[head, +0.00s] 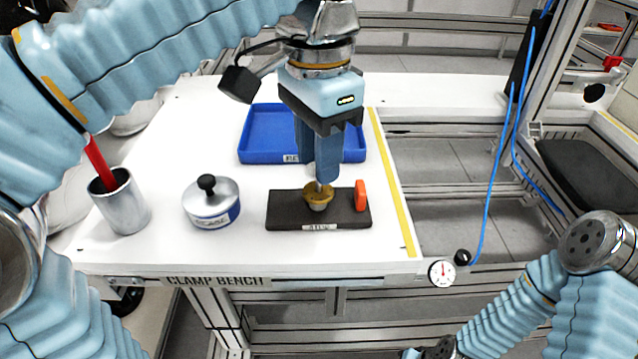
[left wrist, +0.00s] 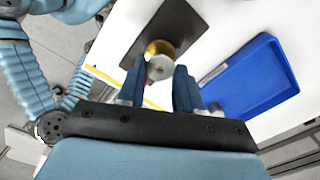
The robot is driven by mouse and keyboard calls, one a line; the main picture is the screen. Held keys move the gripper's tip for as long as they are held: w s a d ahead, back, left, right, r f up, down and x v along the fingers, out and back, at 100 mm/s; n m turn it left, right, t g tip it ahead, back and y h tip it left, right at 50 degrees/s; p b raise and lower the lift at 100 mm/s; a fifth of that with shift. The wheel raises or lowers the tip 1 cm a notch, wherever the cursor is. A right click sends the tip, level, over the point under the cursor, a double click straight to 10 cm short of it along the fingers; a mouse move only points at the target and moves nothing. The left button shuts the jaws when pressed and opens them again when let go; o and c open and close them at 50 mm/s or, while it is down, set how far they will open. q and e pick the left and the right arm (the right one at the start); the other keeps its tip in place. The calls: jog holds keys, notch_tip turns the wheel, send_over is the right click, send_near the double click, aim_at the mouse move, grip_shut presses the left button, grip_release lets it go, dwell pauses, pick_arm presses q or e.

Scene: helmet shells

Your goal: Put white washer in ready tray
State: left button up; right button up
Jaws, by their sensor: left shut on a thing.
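My left gripper (head: 322,178) points down over a dark mat (head: 285,212). Its fingers are closed around a pale round piece, which looks like the white washer (left wrist: 160,67); in the left wrist view it sits between the fingertips. A brass-coloured round part (head: 318,192) shows at the fingertips, next to the pale piece. I cannot tell whether the two are joined or whether they touch the mat. The blue tray (head: 262,130) lies behind the mat, partly hidden by the gripper, and looks empty. Its label is too small to read. My right gripper is out of view.
An orange block (head: 361,196) stands at the mat's right end. A lidded metal pot (head: 212,208) with a black knob is left of the mat. A metal cup (head: 122,208) holding a red-handled item stands farther left. A yellow strip (head: 395,190) runs along the bench's right side.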

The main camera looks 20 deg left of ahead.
pick_arm(q)
jog(key=shift+r, duration=0.3)
